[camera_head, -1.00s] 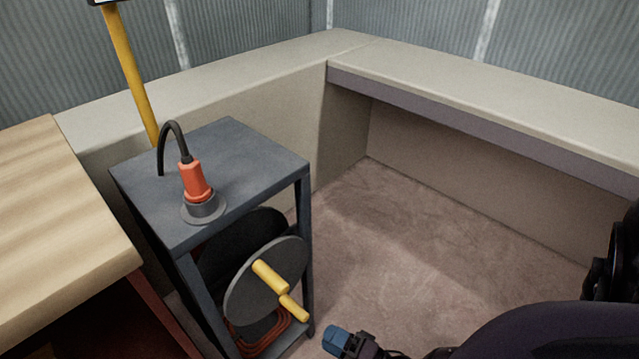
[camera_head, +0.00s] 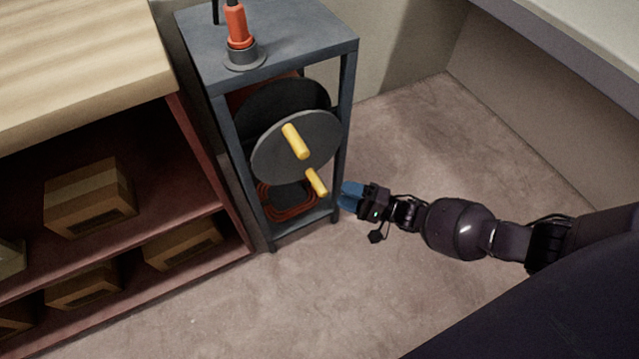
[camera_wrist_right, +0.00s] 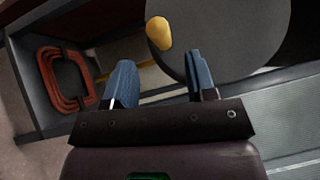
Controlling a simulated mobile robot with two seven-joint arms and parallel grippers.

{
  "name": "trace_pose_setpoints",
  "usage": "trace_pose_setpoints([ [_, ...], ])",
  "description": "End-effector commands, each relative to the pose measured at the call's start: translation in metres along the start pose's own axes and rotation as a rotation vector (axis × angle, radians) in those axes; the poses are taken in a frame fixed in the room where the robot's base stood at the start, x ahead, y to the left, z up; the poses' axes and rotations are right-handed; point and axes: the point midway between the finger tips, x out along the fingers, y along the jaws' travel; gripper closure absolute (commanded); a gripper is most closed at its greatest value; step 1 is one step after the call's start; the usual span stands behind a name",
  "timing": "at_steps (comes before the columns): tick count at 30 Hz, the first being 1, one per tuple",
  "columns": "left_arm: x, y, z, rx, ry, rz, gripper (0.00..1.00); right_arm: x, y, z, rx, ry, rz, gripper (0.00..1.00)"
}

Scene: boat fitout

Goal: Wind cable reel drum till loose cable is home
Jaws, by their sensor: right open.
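The grey cable reel drum (camera_head: 268,160) sits upright inside a dark metal stand (camera_head: 285,40). It has a yellow crank bar at its hub (camera_head: 295,141) and a yellow handle (camera_head: 316,182) at the lower right. Loose orange cable (camera_head: 285,207) lies coiled on the stand's bottom shelf; it also shows in the right wrist view (camera_wrist_right: 62,78). My right gripper (camera_head: 346,194) is open and empty, just right of the handle. In the right wrist view a yellow handle (camera_wrist_right: 158,33) shows beyond and between the open blue fingers (camera_wrist_right: 158,82), apart from them. My left gripper is out of view.
An orange plug (camera_head: 237,27) stands in a grey socket on the stand's top. A wooden-topped shelf unit (camera_head: 80,60) with several cardboard boxes is close on the left. A bench (camera_head: 590,40) runs along the right. Carpet in front is clear.

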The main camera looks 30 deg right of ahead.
Motion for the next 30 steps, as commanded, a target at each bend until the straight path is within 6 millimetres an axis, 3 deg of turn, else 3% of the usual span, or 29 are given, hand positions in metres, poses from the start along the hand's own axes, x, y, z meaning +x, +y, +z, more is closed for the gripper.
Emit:
trace_pose_setpoints([
  [6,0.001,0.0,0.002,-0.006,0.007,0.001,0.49,0.039,0.001,0.001,0.002,0.0,-0.003,0.49],
  [13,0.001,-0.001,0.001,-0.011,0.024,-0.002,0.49,0.069,0.001,0.0,0.001,0.001,-0.001,0.49],
  [27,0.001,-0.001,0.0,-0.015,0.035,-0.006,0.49,0.08,0.0,0.0,0.0,0.002,-0.001,0.49],
  [30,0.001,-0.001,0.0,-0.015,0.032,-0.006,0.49,0.08,0.0,0.0,0.0,0.002,-0.001,0.63],
])
